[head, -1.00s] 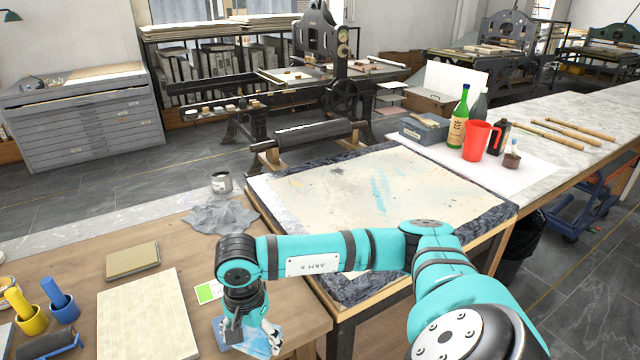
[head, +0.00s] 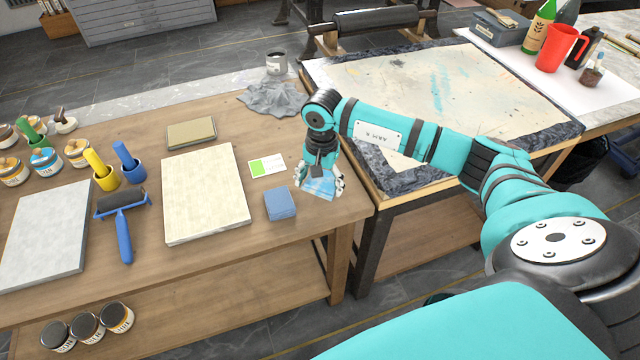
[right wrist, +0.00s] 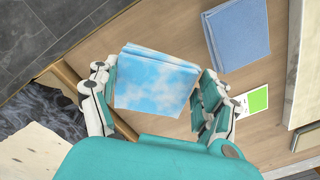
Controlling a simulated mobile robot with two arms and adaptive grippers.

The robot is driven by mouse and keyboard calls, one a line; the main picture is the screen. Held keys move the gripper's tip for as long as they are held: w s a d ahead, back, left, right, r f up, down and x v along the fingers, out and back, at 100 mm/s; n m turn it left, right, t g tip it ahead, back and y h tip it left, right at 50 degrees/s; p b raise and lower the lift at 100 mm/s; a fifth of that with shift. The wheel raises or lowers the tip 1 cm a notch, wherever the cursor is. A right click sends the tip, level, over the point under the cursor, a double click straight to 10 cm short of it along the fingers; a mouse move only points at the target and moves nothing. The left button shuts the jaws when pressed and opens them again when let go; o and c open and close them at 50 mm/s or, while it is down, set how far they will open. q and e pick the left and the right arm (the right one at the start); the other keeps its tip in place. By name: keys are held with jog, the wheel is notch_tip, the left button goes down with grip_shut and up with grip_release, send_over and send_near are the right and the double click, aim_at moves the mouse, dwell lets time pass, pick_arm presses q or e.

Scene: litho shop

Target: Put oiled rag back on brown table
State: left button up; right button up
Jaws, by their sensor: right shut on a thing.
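My right gripper (head: 322,182) is shut on a folded light-blue cloth with white blotches, likely the oiled rag (head: 319,188). In the right wrist view the rag (right wrist: 155,82) sits between the two fingers (right wrist: 155,95). It is over the right end of the brown table (head: 290,255); whether it touches the top I cannot tell. A plain blue folded cloth (head: 280,203) lies on the table to its left, apart from it, and also shows in the wrist view (right wrist: 237,35). My left gripper is not in view.
A green-and-white card (head: 267,167), a pale slab (head: 205,190), a sponge-like block (head: 191,133) and a crumpled grey cloth (head: 272,98) lie nearby. A blue roller (head: 124,215) is further left. The stone-topped press table (head: 440,90) adjoins on the right.

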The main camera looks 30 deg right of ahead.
aim_at(320, 188)
jog(key=shift+w+d+f, duration=0.2)
jog(key=shift+w+d, duration=0.05)
jog(key=shift+w, duration=0.2)
notch_tip(320, 188, down, 3)
jog(key=shift+s+r+p, duration=0.1)
jog(key=shift+p, duration=0.4)
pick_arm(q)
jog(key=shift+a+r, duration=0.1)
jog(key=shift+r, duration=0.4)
pick_arm(e)
jog(key=shift+f, duration=0.25)
jog(key=shift+f, duration=0.1)
jog(key=o, duration=1.1)
jog(key=shift+c, duration=0.2)
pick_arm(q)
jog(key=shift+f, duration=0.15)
